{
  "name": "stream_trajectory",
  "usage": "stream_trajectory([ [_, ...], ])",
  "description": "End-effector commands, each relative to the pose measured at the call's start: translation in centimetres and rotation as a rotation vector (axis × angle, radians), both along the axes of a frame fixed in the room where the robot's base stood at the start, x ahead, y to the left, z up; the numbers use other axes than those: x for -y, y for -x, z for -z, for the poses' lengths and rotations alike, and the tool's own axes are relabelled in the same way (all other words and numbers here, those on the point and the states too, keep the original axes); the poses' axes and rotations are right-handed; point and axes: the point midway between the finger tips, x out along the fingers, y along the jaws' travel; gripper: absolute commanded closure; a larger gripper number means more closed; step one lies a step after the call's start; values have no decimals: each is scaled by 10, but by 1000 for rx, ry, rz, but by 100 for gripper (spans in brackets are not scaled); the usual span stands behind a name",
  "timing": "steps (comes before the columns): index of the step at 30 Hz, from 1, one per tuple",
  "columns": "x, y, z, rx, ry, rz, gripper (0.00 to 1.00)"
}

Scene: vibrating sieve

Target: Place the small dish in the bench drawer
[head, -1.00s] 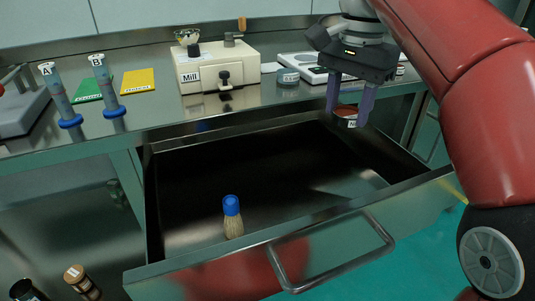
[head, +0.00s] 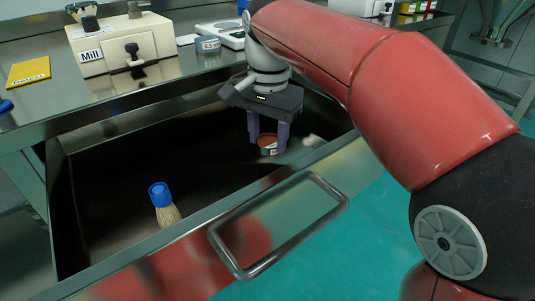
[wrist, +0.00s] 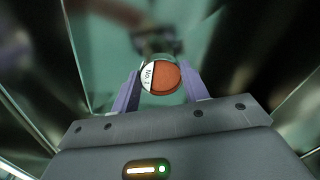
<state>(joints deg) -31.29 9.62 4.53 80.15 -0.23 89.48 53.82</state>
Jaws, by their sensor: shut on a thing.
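The small dish (head: 268,148) is round, with reddish-brown contents and a white label. It sits between the two purple fingers of my gripper (head: 268,140), which is shut on it. In the wrist view the dish (wrist: 166,78) shows from above, with part of a label reading "No". The bench drawer (head: 110,205) is pulled open, and my gripper holds the dish inside its outline, toward the right side. I cannot tell whether the dish touches the drawer floor.
The drawer handle (head: 280,226) juts out in front. On the bench are a mill (head: 120,45), a round labelled tin (head: 208,45) and a yellow card (head: 29,71). The drawer's middle is clear.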

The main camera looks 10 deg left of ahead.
Motion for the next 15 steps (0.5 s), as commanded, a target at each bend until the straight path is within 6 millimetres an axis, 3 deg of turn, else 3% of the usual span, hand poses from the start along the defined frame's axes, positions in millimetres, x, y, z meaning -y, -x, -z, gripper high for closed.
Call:
stream_trajectory([
  [9, 0, 1, 37, -3, 1, 0, 81],
  [15, 0, 0, 39, 0, 0, 0, 81],
])
